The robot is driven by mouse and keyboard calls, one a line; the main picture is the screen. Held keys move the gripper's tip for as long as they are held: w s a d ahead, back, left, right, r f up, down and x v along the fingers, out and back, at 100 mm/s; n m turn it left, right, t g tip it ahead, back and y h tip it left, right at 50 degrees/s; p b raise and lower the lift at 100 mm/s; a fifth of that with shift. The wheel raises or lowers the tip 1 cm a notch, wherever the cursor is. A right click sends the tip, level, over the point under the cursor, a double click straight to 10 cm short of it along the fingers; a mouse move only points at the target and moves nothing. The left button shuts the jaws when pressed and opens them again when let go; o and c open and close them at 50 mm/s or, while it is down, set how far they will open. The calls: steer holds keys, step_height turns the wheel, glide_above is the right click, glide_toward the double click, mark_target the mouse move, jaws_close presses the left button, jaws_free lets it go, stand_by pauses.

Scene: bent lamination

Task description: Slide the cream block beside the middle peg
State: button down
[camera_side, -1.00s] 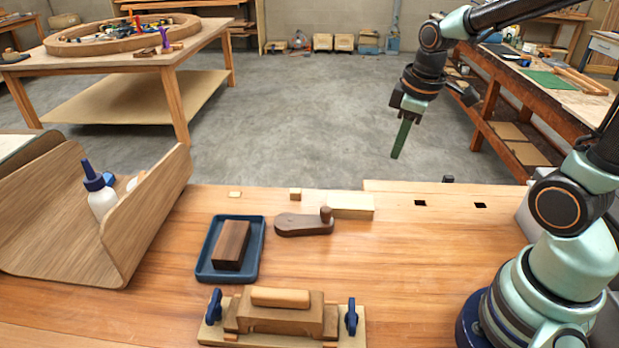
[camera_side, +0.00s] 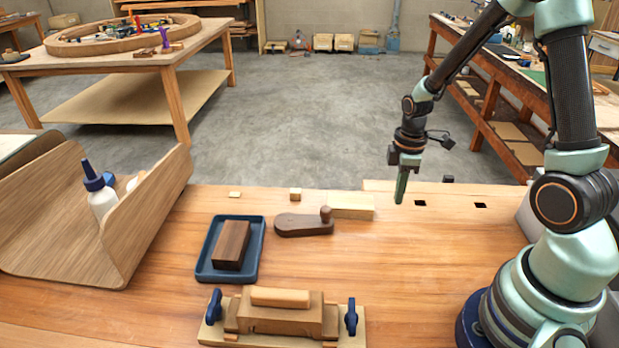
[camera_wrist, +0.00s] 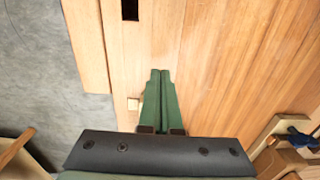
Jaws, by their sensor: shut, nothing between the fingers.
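The cream block (camera_side: 352,206) lies flat on the workbench near its far edge, its left end behind a dark wooden piece (camera_side: 296,225) with a round upright knob (camera_side: 326,213). I cannot tell which thing is the middle peg; a short dark peg (camera_side: 448,179) stands at the far edge to the right. My gripper (camera_side: 399,201) is shut and empty, pointing down just right of the cream block and apart from it. Its green fingers (camera_wrist: 160,73) meet in the wrist view, where they hide most of what lies behind them; a small pale block (camera_wrist: 133,104) shows beside them.
Two square holes (camera_side: 420,203) are cut in the bench to the right. A blue tray (camera_side: 202,271) holds a brown block. A clamped wooden form (camera_side: 280,313) stands at the front. The right-middle bench is clear.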

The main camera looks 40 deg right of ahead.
mark_target(350, 206)
step_height(350, 206, down, 3)
steer(key=shift+a+r, duration=0.1)
steer(key=shift+w+a+r, duration=0.15)
steer(key=shift+w+a, duration=0.75)
steer(key=shift+w, duration=0.1)
steer(key=shift+w+a, duration=0.45)
steer(key=shift+w, duration=0.05)
steer(key=w+a, duration=0.9)
steer(key=w, duration=0.1)
steer(key=shift+a, duration=0.3)
steer(key=shift+s+d, duration=0.1)
